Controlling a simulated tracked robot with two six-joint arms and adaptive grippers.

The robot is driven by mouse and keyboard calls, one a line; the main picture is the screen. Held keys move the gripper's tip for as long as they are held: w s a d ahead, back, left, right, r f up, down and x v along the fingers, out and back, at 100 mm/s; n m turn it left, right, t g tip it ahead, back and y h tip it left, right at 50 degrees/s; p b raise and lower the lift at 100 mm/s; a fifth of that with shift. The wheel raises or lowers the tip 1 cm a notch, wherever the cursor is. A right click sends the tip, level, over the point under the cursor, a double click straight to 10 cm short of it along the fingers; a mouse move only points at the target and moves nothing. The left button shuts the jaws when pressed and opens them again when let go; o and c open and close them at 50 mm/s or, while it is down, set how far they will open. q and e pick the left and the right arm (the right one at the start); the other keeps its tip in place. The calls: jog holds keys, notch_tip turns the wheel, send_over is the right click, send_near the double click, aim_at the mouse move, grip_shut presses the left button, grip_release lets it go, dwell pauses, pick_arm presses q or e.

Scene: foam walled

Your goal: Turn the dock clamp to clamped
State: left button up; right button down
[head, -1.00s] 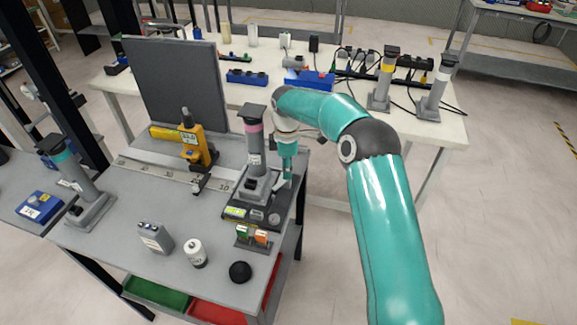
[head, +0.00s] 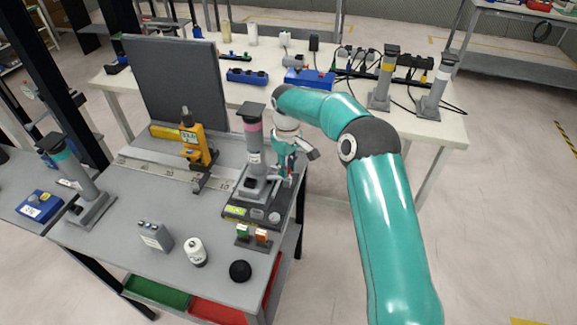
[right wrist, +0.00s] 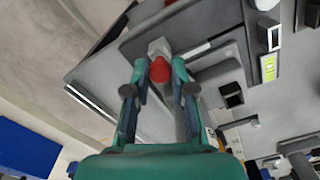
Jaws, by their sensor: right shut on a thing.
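The dock (head: 235,212) is a dark base at the right edge of the grey bench. A grey tool with a pink band (head: 253,135) stands upright in it. The dock clamp appears as a red-tipped handle (right wrist: 160,69) on a pale block in the right wrist view. My right gripper (right wrist: 160,72) is shut on the red tip, one finger on each side. In the head view, my right gripper (head: 287,172) is low beside the dock's right side, and the handle is mostly hidden there. My left gripper is not in view.
A yellow device (head: 194,143) stands on a rail behind the dock. A grey box (head: 155,237), a white cylinder (head: 196,252), a black dome (head: 240,271) and a small block with green and orange parts (head: 262,236) lie in front. A dark panel (head: 175,85) stands at the back.

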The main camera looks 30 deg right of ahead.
jog(key=shift+w+r+m, duration=0.15)
jog(key=shift+m, duration=0.25)
jog(key=c, duration=1.1)
grip_release()
jog(key=shift+o, duration=0.6)
notch_tip(320, 180, up, 12)
